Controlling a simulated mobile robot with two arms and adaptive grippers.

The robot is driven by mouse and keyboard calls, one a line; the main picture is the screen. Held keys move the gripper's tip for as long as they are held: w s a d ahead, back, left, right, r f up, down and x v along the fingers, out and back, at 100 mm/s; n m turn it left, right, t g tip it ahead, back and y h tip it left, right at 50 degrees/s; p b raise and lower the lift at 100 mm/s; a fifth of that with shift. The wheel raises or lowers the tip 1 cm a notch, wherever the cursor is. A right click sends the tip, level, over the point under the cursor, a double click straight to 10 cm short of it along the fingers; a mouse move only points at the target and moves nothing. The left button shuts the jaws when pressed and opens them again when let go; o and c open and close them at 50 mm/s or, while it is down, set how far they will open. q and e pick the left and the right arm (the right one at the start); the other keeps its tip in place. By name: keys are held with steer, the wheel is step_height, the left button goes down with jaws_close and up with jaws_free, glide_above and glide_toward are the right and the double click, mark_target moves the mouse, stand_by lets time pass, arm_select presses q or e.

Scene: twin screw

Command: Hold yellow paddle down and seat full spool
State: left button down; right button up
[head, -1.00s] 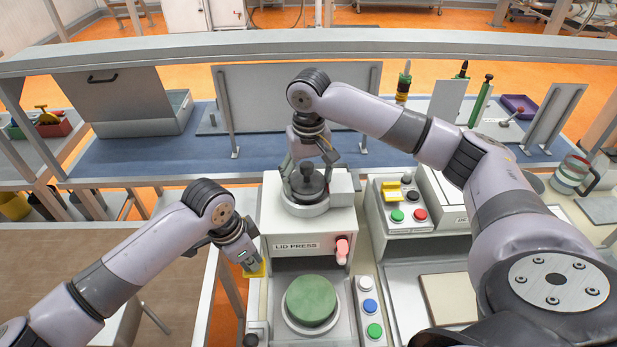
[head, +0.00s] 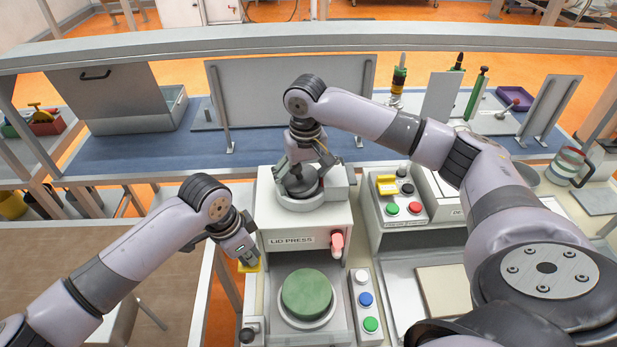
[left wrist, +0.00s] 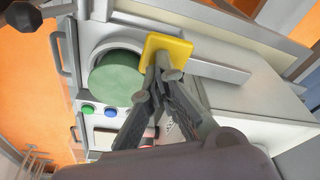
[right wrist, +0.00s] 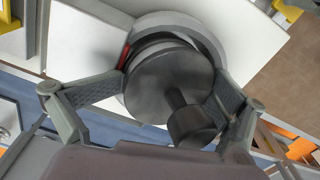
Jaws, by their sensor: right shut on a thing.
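The dark spool (head: 302,187) with a knobbed handle is at the round grey seat (head: 301,203) on top of the lid press. My right gripper (head: 303,163) is shut on it from above. In the right wrist view the spool (right wrist: 165,85) sits between both fingers, with the seat's ring (right wrist: 180,22) around its far side; I cannot tell whether it is fully down. The yellow paddle (head: 249,266) sticks out at the press's left side. My left gripper (head: 245,254) is at it; in the left wrist view its closed fingertips touch or nearly touch the paddle (left wrist: 166,47).
The lid press (head: 325,217) has a lit red lamp (head: 337,243) and a green disc (head: 306,292) below. A button box (head: 364,302) stands to its right, and a control panel (head: 397,195) further right. A grey upright panel (head: 290,90) stands behind.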

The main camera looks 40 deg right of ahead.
arm_select(q)
steer(key=shift+a+f, duration=0.1)
steer(key=shift+f, duration=0.05)
arm_select(e)
steer(key=shift+s+a+f, duration=0.2)
steer(key=shift+a+f, duration=0.05)
steer(key=shift+f, duration=0.2)
steer(key=shift+s+a+f, duration=0.15)
steer(key=shift+a+f, duration=0.1)
steer(key=shift+f, duration=0.15)
arm_select(q)
steer(key=shift+a, duration=0.1)
arm_select(e)
steer(key=o, duration=1.7)
arm_select(q)
steer(key=shift+w+f, duration=0.15)
steer(key=shift+w, duration=0.2)
arm_select(e)
steer(key=shift+w+a+r+g, duration=0.1)
steer(key=shift+w+r+g, duration=0.25)
steer(key=shift+r, duration=0.45)
arm_select(q)
steer(key=shift+w+a, duration=0.1)
steer(key=shift+a, duration=0.05)
arm_select(e)
steer(key=shift+w+r, duration=0.15)
steer(key=shift+r, duration=3.75)
